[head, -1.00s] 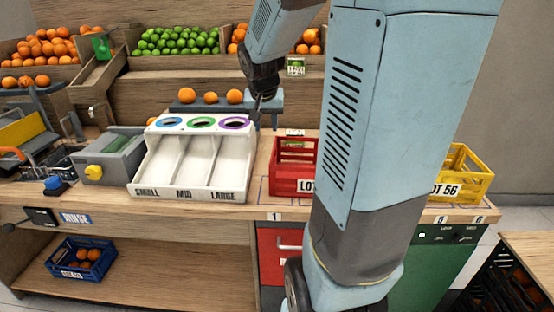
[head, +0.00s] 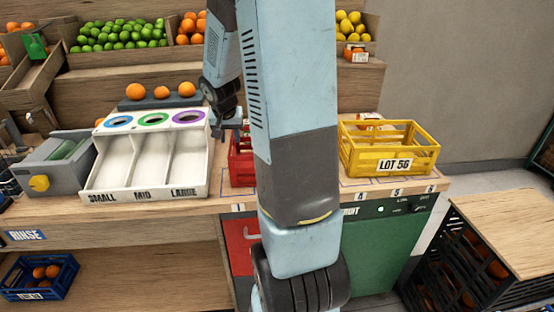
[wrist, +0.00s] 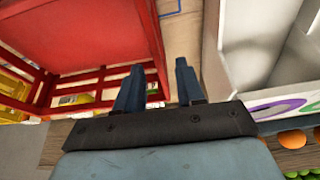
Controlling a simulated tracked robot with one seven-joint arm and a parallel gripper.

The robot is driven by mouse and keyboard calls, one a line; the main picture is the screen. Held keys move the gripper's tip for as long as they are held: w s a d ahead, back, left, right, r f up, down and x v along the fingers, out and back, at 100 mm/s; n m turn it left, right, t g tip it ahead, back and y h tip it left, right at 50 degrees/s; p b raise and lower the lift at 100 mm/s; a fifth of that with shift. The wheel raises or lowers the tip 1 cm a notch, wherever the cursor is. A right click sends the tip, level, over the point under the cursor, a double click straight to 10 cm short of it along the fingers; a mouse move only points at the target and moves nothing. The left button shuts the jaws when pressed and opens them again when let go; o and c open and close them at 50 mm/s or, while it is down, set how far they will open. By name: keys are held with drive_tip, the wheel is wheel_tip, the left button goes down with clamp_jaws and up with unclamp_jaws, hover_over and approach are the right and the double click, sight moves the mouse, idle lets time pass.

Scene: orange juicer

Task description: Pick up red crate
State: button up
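The red crate (head: 241,165) stands on the counter just right of the white sorting tray. My own arm hides most of it in the head view. In the wrist view the red crate (wrist: 80,35) fills the upper left, with its slatted side towards the fingers. My gripper (head: 228,132) is at the crate's left side, near the tray's right edge. In the wrist view my gripper (wrist: 158,85) has its two fingers apart, with the crate's edge showing between or behind them. I cannot tell whether they touch it.
The white three-lane sorting tray (head: 148,192) is close on the left. A yellow crate (head: 390,165) labelled LOT 56 stands to the right on the counter. Oranges (head: 161,92) sit on a stand behind the tray. A black crate (head: 470,262) is at lower right.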

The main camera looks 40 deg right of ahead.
sight(233, 153)
drive_tip(key=shift+x, duration=2.75)
drive_tip(key=shift+s+f, duration=0.15)
drive_tip(key=shift+f, duration=0.1)
clamp_jaws()
